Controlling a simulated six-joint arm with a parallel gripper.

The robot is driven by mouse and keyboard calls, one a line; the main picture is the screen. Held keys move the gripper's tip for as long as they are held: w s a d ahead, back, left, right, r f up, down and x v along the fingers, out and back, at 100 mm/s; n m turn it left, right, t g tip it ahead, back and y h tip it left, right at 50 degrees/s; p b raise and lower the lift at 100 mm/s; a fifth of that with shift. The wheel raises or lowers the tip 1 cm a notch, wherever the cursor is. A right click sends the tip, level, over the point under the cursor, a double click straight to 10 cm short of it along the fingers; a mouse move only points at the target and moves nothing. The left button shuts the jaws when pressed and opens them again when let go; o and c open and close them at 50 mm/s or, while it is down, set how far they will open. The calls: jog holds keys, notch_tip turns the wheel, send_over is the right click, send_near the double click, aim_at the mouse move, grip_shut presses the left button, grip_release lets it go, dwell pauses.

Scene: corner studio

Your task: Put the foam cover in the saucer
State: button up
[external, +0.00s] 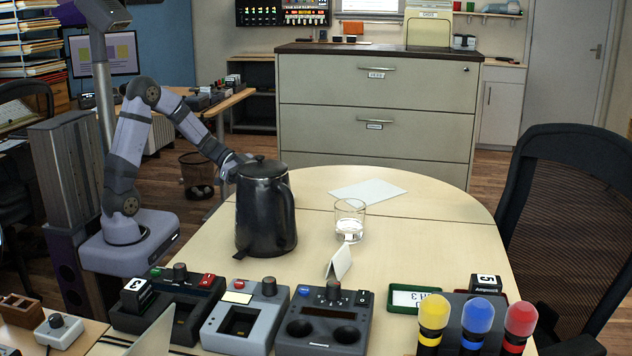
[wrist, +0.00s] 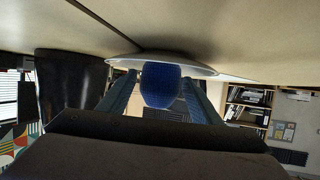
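The foam cover (wrist: 161,86) is a rounded blue piece in the wrist view, between the fingertips of my gripper (wrist: 160,92). Both fingertips appear to meet its sides, so my gripper looks shut on it. The saucer (wrist: 205,69) is a white shallow dish just beyond the cover; the cover overlaps it in the picture. I cannot tell whether the cover touches it. In the external view, the dark pitcher hides my fingers, the cover and the saucer; only my arm's wrist shows at its left.
A dark metal pitcher (external: 265,210) stands close to my gripper; it also seems to be the dark body in the wrist view (wrist: 72,90). A glass (external: 350,220), a folded white card (external: 339,262), control boxes (external: 240,315) and colored microphones (external: 477,320) stand nearer. The table's right half (external: 430,240) is mostly clear.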

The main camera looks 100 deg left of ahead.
jog(key=shift+r, duration=0.15)
jog(key=shift+s+r+p, duration=0.1)
jog(key=shift+r+p, duration=0.05)
jog(key=shift+p, duration=0.15)
jog(key=v, duration=1.1)
jog(key=shift+s+a+r, duration=0.1)
jog(key=shift+s, duration=0.25)
jog(key=w+d+r+n+g+h+p, duration=0.1)
jog(key=d+g+p, duration=0.35)
jog(key=d, duration=0.35)
jog(key=w+d+r+n+g+h+p, duration=0.1)
jog(key=d+g+h+p, duration=0.1)
jog(key=d+g+p, duration=0.35)
jog(key=s+d+r+n+g+y+p, duration=0.1)
jog(key=s+d+r+g+y+p, duration=0.2)
jog(key=d+r+y+p, duration=0.4)
jog(key=s+d+r+p, duration=0.1)
jog(key=d+p, duration=0.6)
jog(key=p, duration=0.3)
jog(key=shift+s+r+n, duration=0.25)
jog(key=shift+r+n, duration=0.15)
